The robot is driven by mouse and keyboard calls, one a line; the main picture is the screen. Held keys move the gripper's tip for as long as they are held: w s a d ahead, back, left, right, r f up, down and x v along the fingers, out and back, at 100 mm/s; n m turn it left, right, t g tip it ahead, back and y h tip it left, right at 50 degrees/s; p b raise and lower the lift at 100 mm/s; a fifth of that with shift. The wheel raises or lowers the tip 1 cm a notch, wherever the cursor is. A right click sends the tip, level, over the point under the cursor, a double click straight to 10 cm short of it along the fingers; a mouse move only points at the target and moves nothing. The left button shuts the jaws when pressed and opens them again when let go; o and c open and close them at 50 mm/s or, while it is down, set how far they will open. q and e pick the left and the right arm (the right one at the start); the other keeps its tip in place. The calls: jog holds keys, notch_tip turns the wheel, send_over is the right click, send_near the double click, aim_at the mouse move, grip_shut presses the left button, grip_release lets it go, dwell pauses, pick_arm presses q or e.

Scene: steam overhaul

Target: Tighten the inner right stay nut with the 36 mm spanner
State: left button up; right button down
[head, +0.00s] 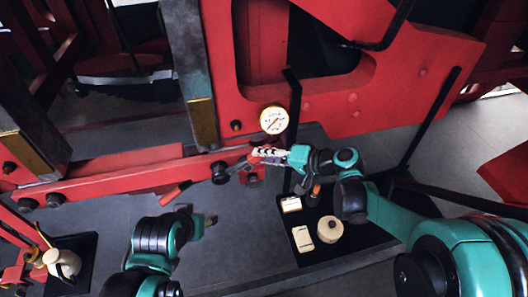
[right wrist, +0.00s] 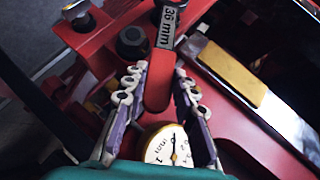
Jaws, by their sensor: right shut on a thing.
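The 36 mm spanner (right wrist: 166,35), with a grey "36 mm" label and a red handle end, lies between the fingers of my right gripper (right wrist: 160,92). In the head view my right gripper (head: 262,156) is shut on it beside the red beam. The spanner's grey shaft (head: 238,165) reaches left to a dark round nut (head: 220,172) on the beam. Whether its jaw is seated on the nut is too small to tell. In the right wrist view a hex nut (right wrist: 132,40) sits left of the spanner. My left gripper (head: 208,218) is low at centre-left, away from the beam; its fingers are unclear.
A white pressure gauge (head: 274,119) stands just above my right gripper and shows close below it in the wrist view (right wrist: 167,147). A black tray (head: 304,245) with pale boxes and a round item lies below right. Red frame posts surround the beam.

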jog(key=shift+s+d, duration=0.2)
jog(key=shift+s, duration=0.5)
jog(key=shift+s+d, duration=0.2)
jog(key=shift+s, duration=0.45)
jog(key=s, duration=0.2)
jog(key=s+d, duration=0.1)
jog(key=s, duration=0.1)
jog(key=shift+w, duration=0.1)
